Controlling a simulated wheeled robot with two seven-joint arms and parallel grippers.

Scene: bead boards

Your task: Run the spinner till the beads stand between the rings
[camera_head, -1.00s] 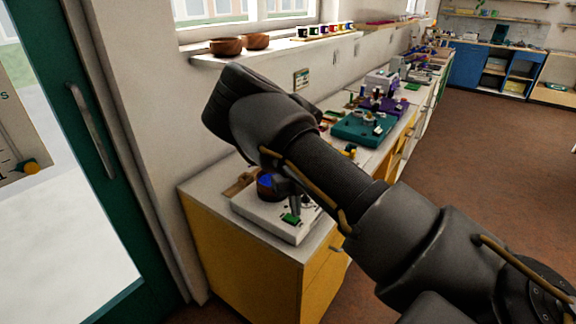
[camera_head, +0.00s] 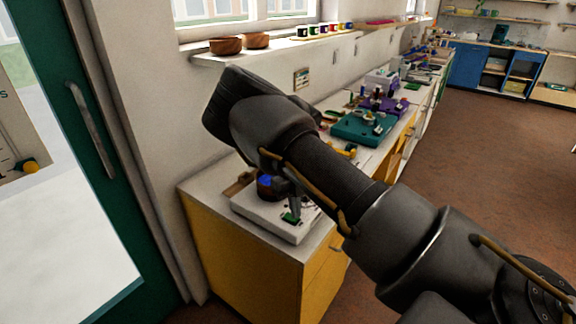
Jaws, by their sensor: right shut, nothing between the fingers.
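A white board (camera_head: 262,221) lies on the near end of the counter, partly covered by my right arm. On it stands a dark brown round bowl (camera_head: 265,190) with something blue inside, which may be the spinner with beads. A small green piece (camera_head: 291,218) sits near the board's front edge. My right gripper (camera_head: 294,211) is shut and empty, pointing down beside or over the green piece; I cannot tell whether it touches. I cannot make out the rings or single beads. My left gripper is not in view.
A teal board (camera_head: 362,129) and a purple board (camera_head: 384,104) lie farther along the counter. Two wooden bowls (camera_head: 226,46) stand on the sill. A green door (camera_head: 60,60) is at left. The brown floor (camera_head: 480,170) at right is clear.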

